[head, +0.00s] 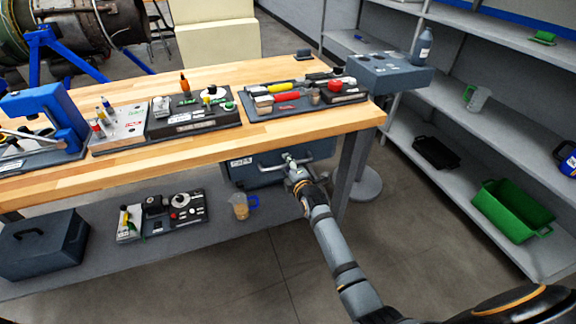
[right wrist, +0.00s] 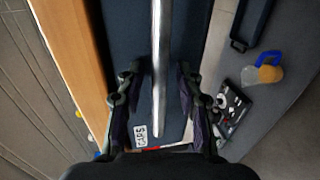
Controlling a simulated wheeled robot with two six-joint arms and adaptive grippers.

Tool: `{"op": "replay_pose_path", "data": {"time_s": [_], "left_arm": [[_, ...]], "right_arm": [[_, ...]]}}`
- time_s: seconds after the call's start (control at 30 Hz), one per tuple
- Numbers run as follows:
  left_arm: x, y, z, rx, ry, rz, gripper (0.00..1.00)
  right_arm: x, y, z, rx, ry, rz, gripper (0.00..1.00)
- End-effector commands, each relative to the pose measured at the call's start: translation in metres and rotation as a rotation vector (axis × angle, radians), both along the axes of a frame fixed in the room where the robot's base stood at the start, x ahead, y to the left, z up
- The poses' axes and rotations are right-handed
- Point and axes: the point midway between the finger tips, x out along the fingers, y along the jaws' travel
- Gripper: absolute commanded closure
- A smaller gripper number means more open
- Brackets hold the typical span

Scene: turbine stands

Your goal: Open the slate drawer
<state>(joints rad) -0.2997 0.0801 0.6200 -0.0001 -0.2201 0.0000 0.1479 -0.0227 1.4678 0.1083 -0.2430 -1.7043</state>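The slate drawer (head: 256,174) hangs under the right end of the wooden workbench. It looks shut. Its pale bar handle (head: 312,153) runs across the front; the bar also shows in the right wrist view (right wrist: 159,60). A white label reading CAPS (right wrist: 140,135) is on the drawer front. My right gripper (head: 290,160) is at the handle. In the right wrist view its two fingers (right wrist: 157,85) are apart, one on each side of the bar, with a gap on both sides. It partly hides the drawer front in the head view. My left gripper is not in view.
The workbench (head: 300,130) carries trays of tools above the drawer. A grey leg (head: 352,165) stands just right of the drawer. A jug (head: 240,207) and a dark toolbox (head: 42,245) are on the lower shelf. The floor (head: 400,240) before the right shelving is clear.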

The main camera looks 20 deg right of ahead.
Motion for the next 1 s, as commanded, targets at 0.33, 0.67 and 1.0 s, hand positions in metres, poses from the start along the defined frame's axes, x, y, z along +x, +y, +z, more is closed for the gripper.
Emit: {"op": "replay_pose_path", "data": {"time_s": [0.33, 0.67, 1.0], "left_arm": [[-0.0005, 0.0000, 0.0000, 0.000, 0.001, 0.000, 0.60], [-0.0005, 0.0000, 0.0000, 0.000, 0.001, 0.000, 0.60], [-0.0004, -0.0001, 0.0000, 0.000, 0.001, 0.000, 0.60]], "right_arm": [[0.0004, 0.0000, -0.0001, 0.000, 0.000, 0.000, 0.80], [0.0003, 0.0000, -0.0003, 0.000, 0.000, 0.000, 1.00], [0.0001, 0.0000, -0.0003, 0.000, 0.001, 0.000, 1.00]]}}
